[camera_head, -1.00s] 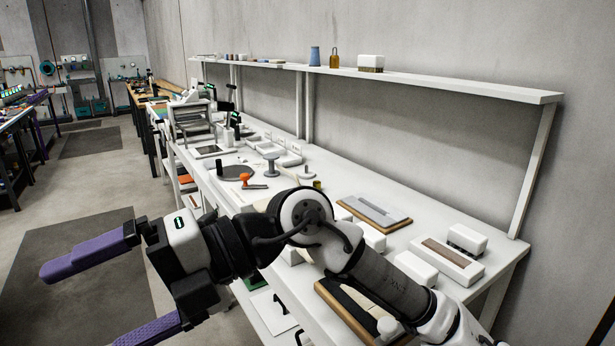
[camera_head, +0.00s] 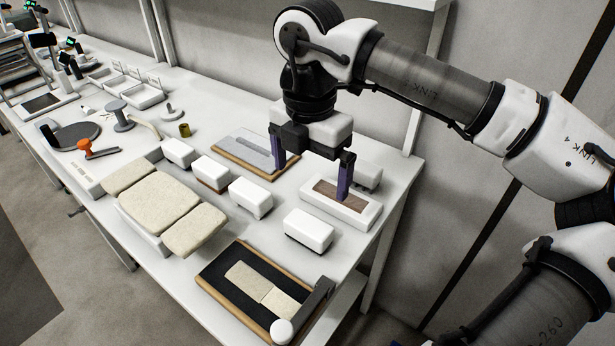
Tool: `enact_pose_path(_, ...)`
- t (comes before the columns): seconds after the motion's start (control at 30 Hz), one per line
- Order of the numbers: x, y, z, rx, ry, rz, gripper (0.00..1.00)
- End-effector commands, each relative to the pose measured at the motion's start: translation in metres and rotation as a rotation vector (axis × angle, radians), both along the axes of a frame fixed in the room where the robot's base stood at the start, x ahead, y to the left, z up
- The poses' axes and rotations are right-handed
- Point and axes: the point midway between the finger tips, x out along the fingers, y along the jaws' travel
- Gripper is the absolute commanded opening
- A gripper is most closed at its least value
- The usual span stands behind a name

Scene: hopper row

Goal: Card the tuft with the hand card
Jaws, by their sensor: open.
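My gripper (camera_head: 311,184) points down over the right end of the white bench, its two purple fingers apart with nothing between them. The right finger overlaps a white tray (camera_head: 366,217) with a brown strip. The left finger overlaps a wood-edged board with a grey top (camera_head: 228,142). Beige fibre pieces (camera_head: 247,276) lie on a black wood-framed board (camera_head: 222,284) at the front edge; one may be the tuft. White blocks, one with a brown underside (camera_head: 210,174) and one at the right (camera_head: 308,229), stand between. I cannot tell which is the hand card.
Larger beige pads (camera_head: 158,204) lie on a white stand at the front edge. A white knob (camera_head: 282,331) and dark bar (camera_head: 313,304) sit at the black board's right. An orange-knobbed tool (camera_head: 85,146) and grey spool (camera_head: 121,115) are farther left. A shelf post (camera_head: 422,90) rises behind.

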Motion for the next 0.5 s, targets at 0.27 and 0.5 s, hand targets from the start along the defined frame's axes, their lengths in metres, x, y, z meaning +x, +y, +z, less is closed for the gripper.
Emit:
enact_pose_path(0.27, -0.001, 0.002, -0.045, 0.006, 0.005, 0.008, 1.00)
enact_pose_path(0.5, -0.001, 0.002, -0.092, 0.007, 0.005, 0.009, 1.00)
